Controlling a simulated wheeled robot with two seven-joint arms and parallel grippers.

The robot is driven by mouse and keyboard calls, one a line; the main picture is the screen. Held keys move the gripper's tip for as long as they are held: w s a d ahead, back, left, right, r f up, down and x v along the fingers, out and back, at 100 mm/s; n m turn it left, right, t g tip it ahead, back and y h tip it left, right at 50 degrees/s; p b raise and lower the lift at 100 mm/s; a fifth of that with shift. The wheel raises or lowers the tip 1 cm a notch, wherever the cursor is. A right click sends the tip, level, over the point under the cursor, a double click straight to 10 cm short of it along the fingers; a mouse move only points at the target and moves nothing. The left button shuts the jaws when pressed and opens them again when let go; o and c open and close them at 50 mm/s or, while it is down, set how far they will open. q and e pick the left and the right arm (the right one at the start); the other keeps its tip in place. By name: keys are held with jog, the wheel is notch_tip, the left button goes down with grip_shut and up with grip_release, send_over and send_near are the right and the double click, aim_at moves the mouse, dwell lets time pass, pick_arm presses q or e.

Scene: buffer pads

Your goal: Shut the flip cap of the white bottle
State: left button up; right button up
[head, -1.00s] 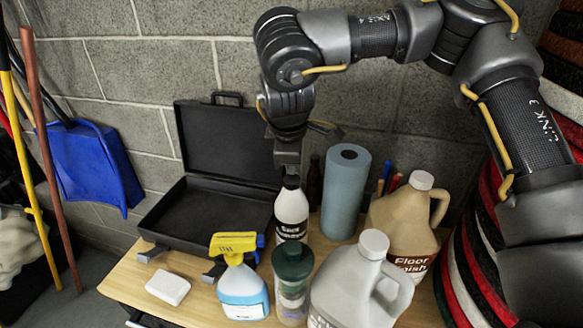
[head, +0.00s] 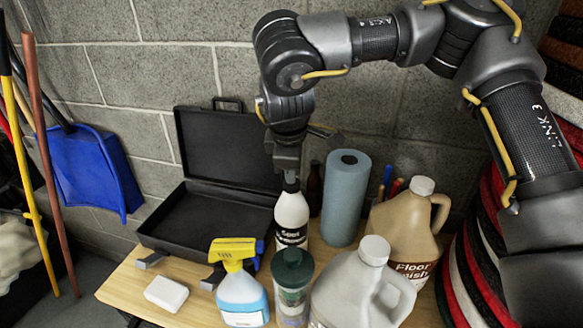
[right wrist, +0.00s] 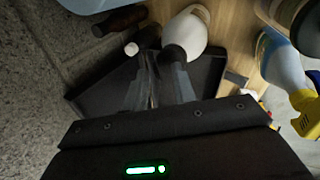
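The white bottle (head: 291,214) stands upright on the wooden table, with a black cap and a dark label. It also shows in the right wrist view (right wrist: 190,28), its black cap (right wrist: 174,56) towards my fingers. My right gripper (head: 288,166) points down right above the cap, at or very near its top. Its fingers (right wrist: 165,82) look close together, with nothing seen held between them. The gripper hides part of the cap, and I cannot tell whether the flip lid is open. My left gripper is not in view.
An open black case (head: 205,215) lies behind left. A blue roll (head: 346,200) and a dark bottle (head: 314,188) stand close behind right. A spray bottle (head: 240,290), a green-lidded container (head: 292,275) and jugs (head: 360,285) crowd the front. A white block (head: 166,293) lies at left.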

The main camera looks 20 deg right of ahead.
jog(key=b+v, duration=0.2)
jog(key=v, duration=0.8)
jog(key=shift+r, duration=0.15)
jog(key=shift+s, duration=0.1)
